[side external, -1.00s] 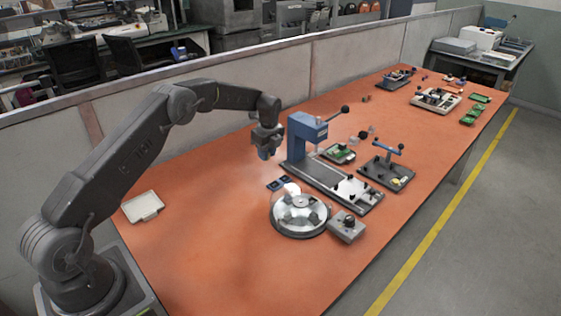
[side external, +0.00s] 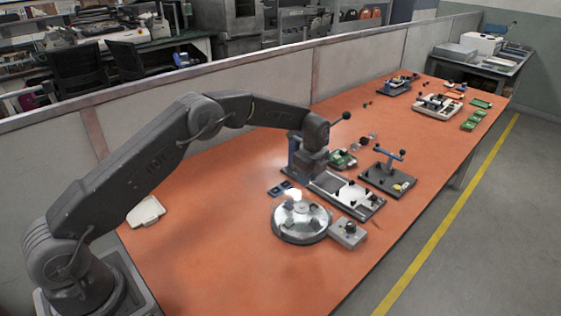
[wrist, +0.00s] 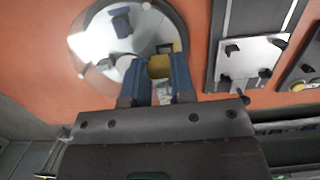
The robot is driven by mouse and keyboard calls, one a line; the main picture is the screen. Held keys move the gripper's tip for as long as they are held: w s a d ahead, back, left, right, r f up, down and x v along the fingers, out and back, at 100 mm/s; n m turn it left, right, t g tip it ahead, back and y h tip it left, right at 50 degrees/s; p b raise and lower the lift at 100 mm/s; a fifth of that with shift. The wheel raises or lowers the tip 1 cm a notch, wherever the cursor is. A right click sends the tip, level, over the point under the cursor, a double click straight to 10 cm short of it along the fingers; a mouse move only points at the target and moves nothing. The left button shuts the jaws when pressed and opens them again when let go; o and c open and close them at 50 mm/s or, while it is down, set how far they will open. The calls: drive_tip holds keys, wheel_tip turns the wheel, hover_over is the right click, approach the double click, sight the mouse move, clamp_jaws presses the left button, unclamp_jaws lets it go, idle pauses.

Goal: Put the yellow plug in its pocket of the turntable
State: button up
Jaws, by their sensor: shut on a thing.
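My gripper (wrist: 160,75) is shut on the yellow plug (wrist: 159,67), which shows between its two blue fingers in the wrist view. The round metal turntable (side external: 284,237) sits on the orange table; its rim also shows in the wrist view (wrist: 184,25), behind the fingers. A small yellow patch (wrist: 177,46) shows on the turntable just beyond the right finger; I cannot tell if it is a pocket. In the side external view my gripper (side external: 311,172) is in front of the blue press, above and behind the turntable. The plug cannot be made out there.
The blue press (side external: 293,150) is mostly hidden by my arm. Its plate (side external: 345,193) lies behind the turntable. A grey knob box (side external: 348,235) stands right of the turntable, a dark blue tray (side external: 280,190) behind it. A fixture (side external: 388,180) stands further right. Front table is clear.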

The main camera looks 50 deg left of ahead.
drive_tip(key=shift+d+f, duration=0.55)
drive_tip(key=shift+f, duration=0.4)
drive_tip(key=shift+d+f, duration=0.5)
drive_tip(key=shift+f, duration=0.4)
drive_tip(key=shift+d+f, duration=0.55)
drive_tip(key=shift+f, duration=0.4)
drive_tip(key=shift+f, duration=0.95)
idle(1.2)
drive_tip(key=o, duration=1)
drive_tip(key=shift+s, duration=0.1)
drive_tip(key=shift+c, duration=0.2)
drive_tip(key=c, duration=0.4)
drive_tip(key=shift+o, duration=0.2)
wheel_tip(320, 180, up, 7)
drive_tip(key=shift+r, duration=0.1)
